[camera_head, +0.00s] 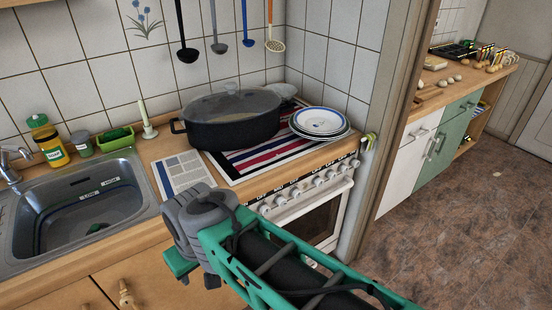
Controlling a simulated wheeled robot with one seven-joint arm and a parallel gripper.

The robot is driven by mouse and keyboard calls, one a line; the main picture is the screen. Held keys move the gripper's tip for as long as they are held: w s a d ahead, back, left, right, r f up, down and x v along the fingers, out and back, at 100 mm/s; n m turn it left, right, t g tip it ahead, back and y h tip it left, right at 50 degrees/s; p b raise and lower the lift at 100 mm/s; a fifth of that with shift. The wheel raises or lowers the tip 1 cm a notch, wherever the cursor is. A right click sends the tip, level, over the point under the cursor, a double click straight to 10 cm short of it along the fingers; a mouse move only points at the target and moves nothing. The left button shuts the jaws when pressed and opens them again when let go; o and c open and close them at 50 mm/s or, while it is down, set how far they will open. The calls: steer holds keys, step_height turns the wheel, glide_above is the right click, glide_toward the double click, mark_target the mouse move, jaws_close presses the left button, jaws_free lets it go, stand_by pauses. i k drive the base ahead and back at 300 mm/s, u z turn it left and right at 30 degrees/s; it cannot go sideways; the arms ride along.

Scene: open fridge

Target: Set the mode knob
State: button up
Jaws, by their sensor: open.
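A row of several grey knobs (318,181) runs along the front panel of the white stove (304,217), with small dark labels above them. I cannot tell which one is the mode knob. My gripper (190,273) is at the lower middle, in front of the wooden cabinet and left of the stove. It points down and to the left, away from the knobs, and touches none of them. It is open, though its fingers are mostly hidden by my wrist, and I see nothing held. My green forearm crosses in front of the lower part of the oven.
A large dark pot (228,118) and stacked plates (320,123) stand on the striped cloth over the stove top. A printed sheet (183,173) lies left of them. The sink (78,215) is at the left. Open floor (455,220) lies to the right, past the door frame.

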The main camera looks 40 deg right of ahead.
mark_target(295, 192)
steer(key=z, duration=1.55)
